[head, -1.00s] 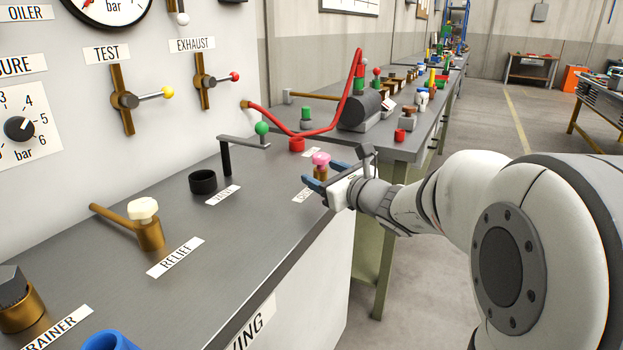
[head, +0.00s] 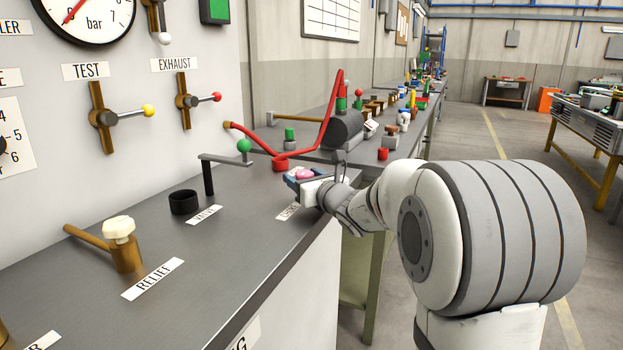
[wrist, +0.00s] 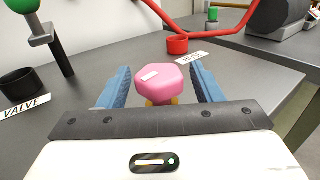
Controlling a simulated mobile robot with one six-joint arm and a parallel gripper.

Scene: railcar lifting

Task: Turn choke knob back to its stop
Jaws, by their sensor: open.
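The choke knob (wrist: 161,84) is a pink, many-sided knob on a brass-coloured base, with a pale mark on its top. It stands near the bench's front edge, and in the head view the pink knob (head: 304,174) shows at my gripper. My gripper (wrist: 160,88) is open, with one blue finger on each side of the knob. In the wrist view a gap shows between the knob and each finger. In the head view my gripper (head: 303,179) is low over the bench. A label (head: 288,211) beside it is partly cut off by the gripper.
A crank with a green ball (head: 244,146) and a black cup (head: 184,202) stand left of the knob. A red hose (head: 325,125) ends at a red cup (wrist: 177,44) behind it. The relief valve (head: 122,245) is nearer.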

